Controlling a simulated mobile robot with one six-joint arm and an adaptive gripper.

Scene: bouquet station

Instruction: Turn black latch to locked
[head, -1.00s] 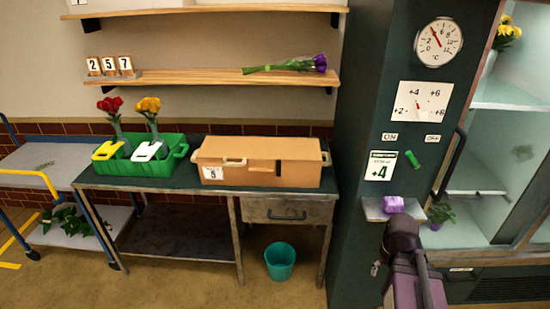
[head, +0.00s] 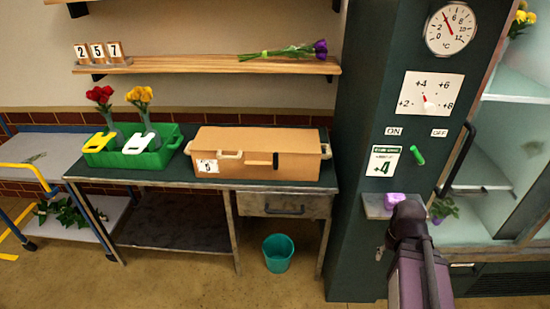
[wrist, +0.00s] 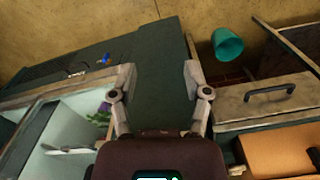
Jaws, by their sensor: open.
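A tan box (head: 225,172) stands on the dark green bench top, lid down, with pale handles. A small black latch (head: 262,163) sits on its front, lying roughly level; whether it is locked is too small to tell. In the wrist view the box (wrist: 270,155) is at the lower right, with a black part (wrist: 314,156) at the picture edge. My gripper (wrist: 158,73) is open and empty, over the dark green cabinet side, well apart from the box. Its fingers do not show clearly in the head view, where my purple arm is at the lower right.
A green crate (head: 170,160) with flowers stands left of the box. A drawer (head: 285,205) and a teal bin (head: 278,256) are below. The cabinet's small shelf holds a purple item (head: 394,199). A green handle (head: 417,155) juts out. Floor before the bench is clear.

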